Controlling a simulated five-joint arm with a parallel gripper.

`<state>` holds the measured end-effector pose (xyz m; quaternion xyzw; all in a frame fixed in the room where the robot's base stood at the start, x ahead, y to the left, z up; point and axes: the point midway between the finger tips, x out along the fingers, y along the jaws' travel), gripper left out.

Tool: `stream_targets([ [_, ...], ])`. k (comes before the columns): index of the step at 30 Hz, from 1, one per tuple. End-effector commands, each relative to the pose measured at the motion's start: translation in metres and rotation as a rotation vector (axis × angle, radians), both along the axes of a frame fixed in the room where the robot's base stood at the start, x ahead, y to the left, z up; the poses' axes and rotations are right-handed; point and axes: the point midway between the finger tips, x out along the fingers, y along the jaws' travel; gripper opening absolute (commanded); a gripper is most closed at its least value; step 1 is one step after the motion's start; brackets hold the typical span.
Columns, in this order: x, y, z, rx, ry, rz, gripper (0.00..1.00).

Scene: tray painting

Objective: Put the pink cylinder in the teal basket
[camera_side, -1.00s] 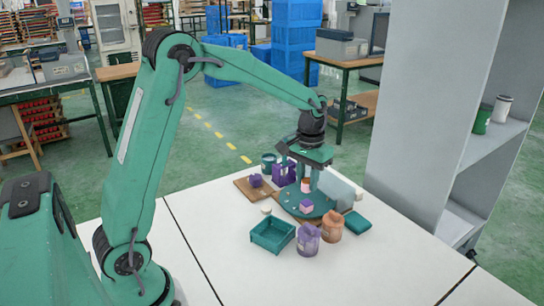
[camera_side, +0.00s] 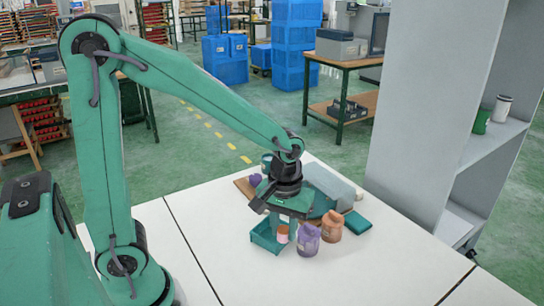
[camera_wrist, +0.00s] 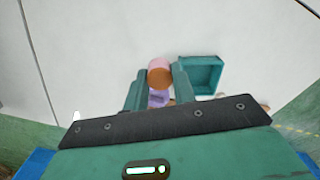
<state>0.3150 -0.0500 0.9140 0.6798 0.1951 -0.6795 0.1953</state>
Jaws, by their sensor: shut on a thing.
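My gripper (camera_side: 280,226) points down and is shut on the pink cylinder (camera_side: 283,233), which shows an orange end in the wrist view (camera_wrist: 160,72). The teal basket (camera_side: 262,243) stands on the white table, partly hidden behind my gripper in the side view. In the wrist view the basket (camera_wrist: 219,76) appears empty, just right of the fingers. The cylinder is beside the basket's outline there, not over its opening. Its height above the table is hard to tell.
A purple jar (camera_side: 308,240) stands close to the right of my gripper, with an orange jar (camera_side: 331,223) beyond it. A teal block (camera_side: 357,221) lies further right. A purple thing (camera_side: 255,180) is behind. The table's front is clear.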

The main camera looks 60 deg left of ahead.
Motion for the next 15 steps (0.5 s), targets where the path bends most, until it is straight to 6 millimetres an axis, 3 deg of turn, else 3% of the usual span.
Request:
stream_targets([
  [8, 0.001, 0.005, -0.003, 0.0, 0.001, 0.004, 0.05],
  [15, 0.011, 0.029, -0.019, 0.0, 0.004, 0.007, 0.05],
])
